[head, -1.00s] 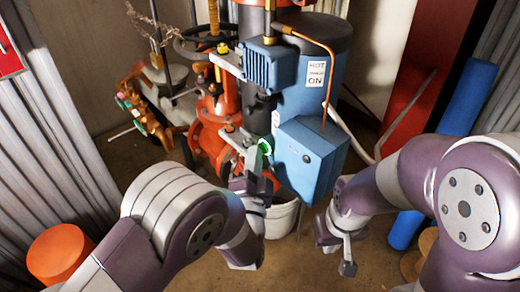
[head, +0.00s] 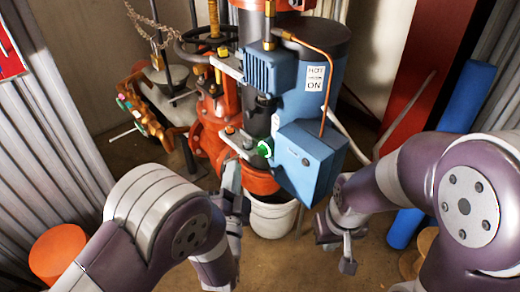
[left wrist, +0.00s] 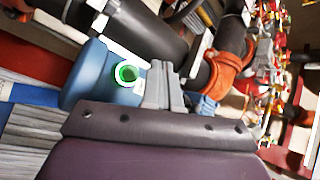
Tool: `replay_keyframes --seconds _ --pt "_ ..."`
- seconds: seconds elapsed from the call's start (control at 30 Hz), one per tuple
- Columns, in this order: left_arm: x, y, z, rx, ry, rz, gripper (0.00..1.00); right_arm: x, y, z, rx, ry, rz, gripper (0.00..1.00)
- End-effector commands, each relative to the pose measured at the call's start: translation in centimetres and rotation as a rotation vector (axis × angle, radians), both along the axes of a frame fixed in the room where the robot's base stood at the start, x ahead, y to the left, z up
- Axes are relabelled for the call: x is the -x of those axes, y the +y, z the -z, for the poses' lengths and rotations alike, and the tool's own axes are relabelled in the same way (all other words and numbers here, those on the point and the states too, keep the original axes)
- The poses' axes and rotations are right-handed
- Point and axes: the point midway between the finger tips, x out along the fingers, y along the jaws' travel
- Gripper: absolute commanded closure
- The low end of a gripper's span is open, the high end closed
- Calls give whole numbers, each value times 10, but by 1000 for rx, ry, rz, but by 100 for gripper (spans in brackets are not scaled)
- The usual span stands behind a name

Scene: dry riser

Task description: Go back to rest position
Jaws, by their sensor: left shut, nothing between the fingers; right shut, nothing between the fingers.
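My left gripper (head: 232,178) is shut and empty, its fingers pointing up in front of the red pipework. It is to the left of the green-lit round button (head: 265,148) and apart from it. In the left wrist view my shut fingers (left wrist: 163,85) show beside the green ring (left wrist: 127,74) on the blue housing. My right gripper (head: 347,264) is shut and empty, pointing down below the blue box (head: 309,160) at the right.
A blue pump motor with a "HOT ON" label (head: 315,78) stands in the middle among red valves and pipes. A white bucket (head: 272,218) is below. An orange drum (head: 58,252) is at left, and a blue roll (head: 468,97) leans at right.

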Motion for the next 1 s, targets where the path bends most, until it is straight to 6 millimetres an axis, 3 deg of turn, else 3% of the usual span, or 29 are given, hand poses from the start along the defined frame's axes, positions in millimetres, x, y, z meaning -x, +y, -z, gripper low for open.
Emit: replay_keyframes --seconds 0.57,0.67,0.7,0.83,0.9,1.0 --pt "4 6 1 21 10 5 100 0 0 -1 0 0 0 100" --pt "1 1 37 102 202 41 100 0 0 -1 0 0 0 100" --pt "5 -2 64 142 347 62 100 0 0 -1 0 0 0 100" --pt "35 -6 132 313 906 39 100 0 0 -1 0 0 0 100" --pt "58 7 149 388 1155 -52 100 0 0 -1 0 0 0 100" --pt "90 35 153 467 1413 -217 100 0 0 -1 0 0 0 100"
